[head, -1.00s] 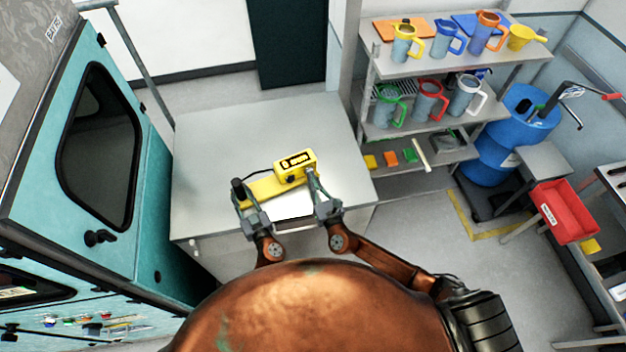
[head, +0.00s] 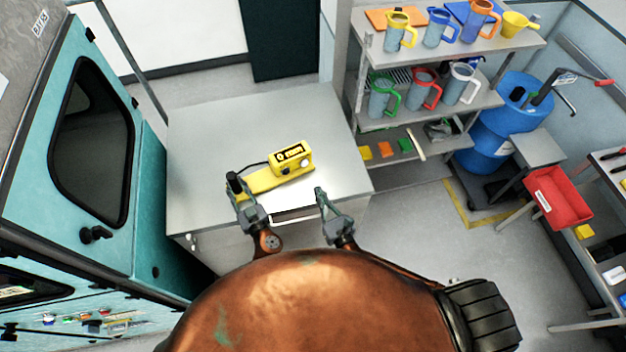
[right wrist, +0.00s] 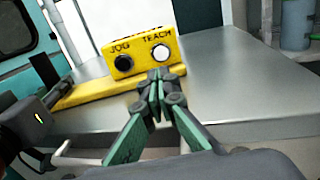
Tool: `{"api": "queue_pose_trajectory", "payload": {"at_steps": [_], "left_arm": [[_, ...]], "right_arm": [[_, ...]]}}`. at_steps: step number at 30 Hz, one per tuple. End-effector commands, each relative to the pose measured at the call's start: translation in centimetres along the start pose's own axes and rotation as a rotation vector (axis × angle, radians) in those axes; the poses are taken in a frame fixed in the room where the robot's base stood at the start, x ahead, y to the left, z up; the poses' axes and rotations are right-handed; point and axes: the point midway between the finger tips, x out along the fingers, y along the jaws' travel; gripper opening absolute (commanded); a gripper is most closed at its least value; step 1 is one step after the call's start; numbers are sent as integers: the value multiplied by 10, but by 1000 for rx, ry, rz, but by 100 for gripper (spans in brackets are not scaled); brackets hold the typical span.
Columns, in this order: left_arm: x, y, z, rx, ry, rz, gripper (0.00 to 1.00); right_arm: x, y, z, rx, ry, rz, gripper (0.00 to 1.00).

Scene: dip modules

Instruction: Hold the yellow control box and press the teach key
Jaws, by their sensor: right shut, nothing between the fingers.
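The yellow control box (head: 291,158) sits on a long yellow base on the grey table. In the right wrist view its front face (right wrist: 140,58) shows a black JOG button (right wrist: 123,63) and a round white TEACH key (right wrist: 161,53). My right gripper (head: 319,190) is shut and empty, in front of the box and apart from it; its closed tips (right wrist: 158,76) appear just below the TEACH key in the right wrist view. My left gripper (head: 240,190) is at the base's left end beside a black upright part; its grip is hidden.
The table (head: 215,130) is clear behind and right of the box. A dark cable runs from the box. A teal cabinet (head: 150,190) stands close on the left. Shelves with several jugs (head: 440,50), a blue drum (head: 490,140) and a red bin (head: 558,195) are at the right.

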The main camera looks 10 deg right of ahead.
Motion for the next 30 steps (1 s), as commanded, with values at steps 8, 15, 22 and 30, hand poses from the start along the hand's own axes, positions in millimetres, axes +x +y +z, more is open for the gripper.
{"api": "queue_pose_trajectory", "payload": {"at_steps": [8,15,22,30], "left_arm": [[0,0,0,0,0,0,3],[0,0,0,0,0,0,3],[0,0,0,0,0,0,3],[0,0,0,0,0,0,31]], "right_arm": [[-32,0,0,-1,0,-1,0],[-36,0,0,-1,-1,-1,0],[-35,0,0,0,-1,-1,0],[-35,0,0,0,-1,-1,0]]}}
